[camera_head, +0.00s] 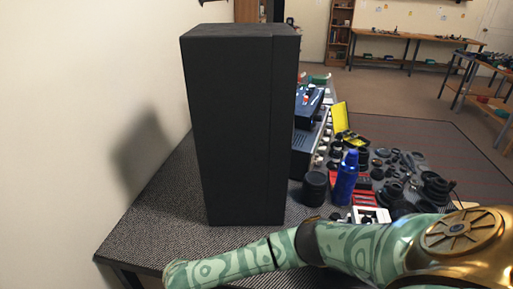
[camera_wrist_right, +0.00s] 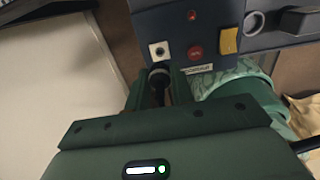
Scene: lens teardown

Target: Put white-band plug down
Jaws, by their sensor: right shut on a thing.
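In the right wrist view, my right gripper (camera_wrist_right: 157,92) is shut on a small dark plug (camera_wrist_right: 158,82). A pale ring shows at the plug's far end; the rest of it sits between the green fingers. Just beyond the plug is a dark panel (camera_wrist_right: 215,20) with a white square (camera_wrist_right: 159,50) that has a dark hole in its middle. I cannot tell whether the plug touches the panel. My left gripper is in neither view. In the head view the right gripper cannot be made out.
A tall black box (camera_head: 235,130) stands on the dark table (camera_head: 160,215) and blocks the view behind it. To its right are a black cylinder (camera_head: 315,189), a blue bottle (camera_head: 346,180), a yellow case (camera_head: 340,116) and several dark round parts. The table's left part is bare.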

